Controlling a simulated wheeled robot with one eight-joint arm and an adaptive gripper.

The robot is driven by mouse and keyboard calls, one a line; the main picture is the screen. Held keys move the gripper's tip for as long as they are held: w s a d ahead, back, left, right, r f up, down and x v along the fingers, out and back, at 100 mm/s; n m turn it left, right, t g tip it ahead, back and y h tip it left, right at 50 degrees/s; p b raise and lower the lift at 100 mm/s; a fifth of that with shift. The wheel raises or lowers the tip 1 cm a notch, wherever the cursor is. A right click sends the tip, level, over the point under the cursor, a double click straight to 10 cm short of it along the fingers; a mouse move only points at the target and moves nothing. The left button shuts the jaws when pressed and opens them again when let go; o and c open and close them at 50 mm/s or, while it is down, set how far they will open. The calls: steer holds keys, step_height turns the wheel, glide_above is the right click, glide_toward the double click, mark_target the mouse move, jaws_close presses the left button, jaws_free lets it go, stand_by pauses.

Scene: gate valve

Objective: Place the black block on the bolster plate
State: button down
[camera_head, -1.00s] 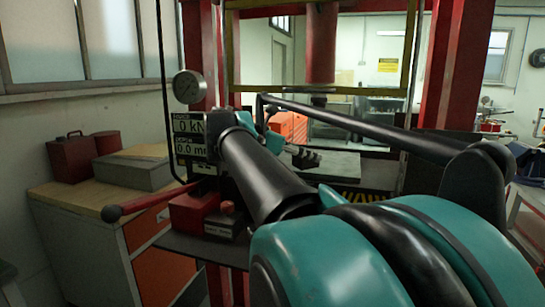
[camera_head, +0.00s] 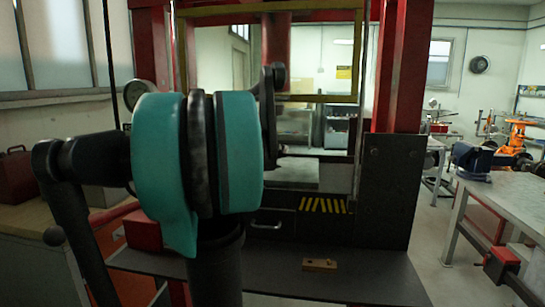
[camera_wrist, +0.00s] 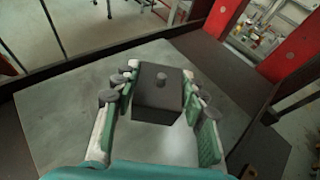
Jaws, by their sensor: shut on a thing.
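The black block (camera_wrist: 158,98), a dark cube with a small round knob on top, sits between the fingers of my gripper (camera_wrist: 158,92) in the wrist view. The gripper is shut on it from both sides. Below and around it is a grey plate, the bolster plate (camera_wrist: 62,118). I cannot tell whether the block touches the plate or hangs just above it. In the head view the plate's pale surface (camera_head: 292,173) shows inside the press, but my arm hides the gripper and the block.
Red press columns (camera_head: 402,70) and a yellow guard frame (camera_head: 310,97) surround the plate. A dark side panel (camera_head: 392,190) stands at right. A small wooden piece (camera_head: 320,264) lies on the dark lower shelf (camera_head: 350,285). A grey workbench with a blue vise (camera_head: 478,158) stands farther right.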

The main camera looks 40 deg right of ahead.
steer(key=shift+w+d, duration=0.35)
steer(key=shift+d, duration=0.15)
steer(key=shift+f, duration=1.7)
steer(key=shift+f, duration=0.1)
steer(key=c, duration=0.9)
jaws_free()
steer(key=shift+o, duration=0.2)
steer(key=shift+a, duration=0.1)
steer(key=v, duration=1.2)
